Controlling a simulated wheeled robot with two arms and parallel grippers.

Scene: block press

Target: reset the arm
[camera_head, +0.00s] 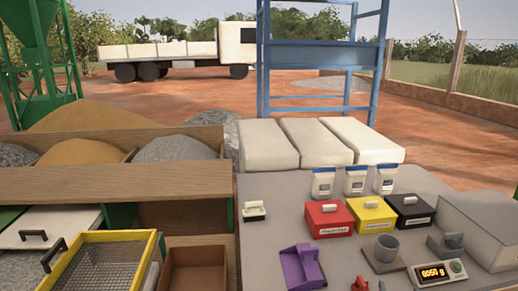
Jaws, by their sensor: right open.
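What looks like the tips of my right gripper (371,286) shows at the bottom edge, over the grey table (280,225). The gripper is open, with nothing seen between its tips; the rest of it is cut off. A purple scoop (302,267) lies to its left, apart from it. My left gripper is not in view.
Red (329,219), yellow (371,214) and black (410,210) lidded boxes stand in a row, with white bags (355,181) behind. A grey block (485,228) is at right. A yellow-framed sieve (103,262) and a wooden box (195,270) are at left. The table's left part is fairly clear.

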